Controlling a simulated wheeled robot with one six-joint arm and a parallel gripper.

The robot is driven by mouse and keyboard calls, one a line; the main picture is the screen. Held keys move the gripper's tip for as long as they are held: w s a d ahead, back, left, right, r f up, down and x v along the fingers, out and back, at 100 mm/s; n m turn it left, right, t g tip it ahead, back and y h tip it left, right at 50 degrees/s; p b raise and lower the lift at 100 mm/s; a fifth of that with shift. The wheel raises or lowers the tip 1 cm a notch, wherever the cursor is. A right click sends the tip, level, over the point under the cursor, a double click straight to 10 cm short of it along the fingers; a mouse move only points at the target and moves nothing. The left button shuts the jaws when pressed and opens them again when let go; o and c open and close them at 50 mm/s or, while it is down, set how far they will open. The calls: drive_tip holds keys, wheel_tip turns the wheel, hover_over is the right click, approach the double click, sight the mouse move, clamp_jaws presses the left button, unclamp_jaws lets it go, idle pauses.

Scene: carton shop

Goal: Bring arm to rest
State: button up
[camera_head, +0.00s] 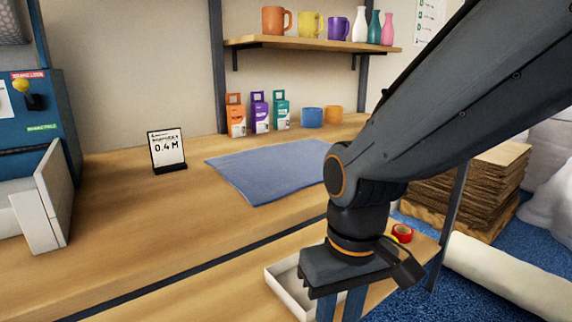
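My arm reaches in from the upper right and bends down at its wrist. My gripper (340,309) points down at the bottom of the view, over the lower shelf of the bench. Its two blue-grey fingers stand apart with a gap between them, and nothing shows in the part of the gap in view. The fingertips are cut off by the bottom edge. A white open tray (284,293) lies on the lower shelf, left of the gripper and partly hidden behind it.
A red tape roll (402,233) lies right of my wrist. Stacked cardboard (470,195) stands at right. A blue machine (40,110) stands left.

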drive_tip(key=d+r+m+p, duration=0.4)
drive_tip(key=d+r+p, duration=0.7)
drive_tip(key=p, duration=0.9)
drive_tip(key=shift+s+d+r+h, duration=0.3)
drive_tip(key=shift+s+r, duration=0.1)
drive_tip(key=shift+r, duration=1.15)
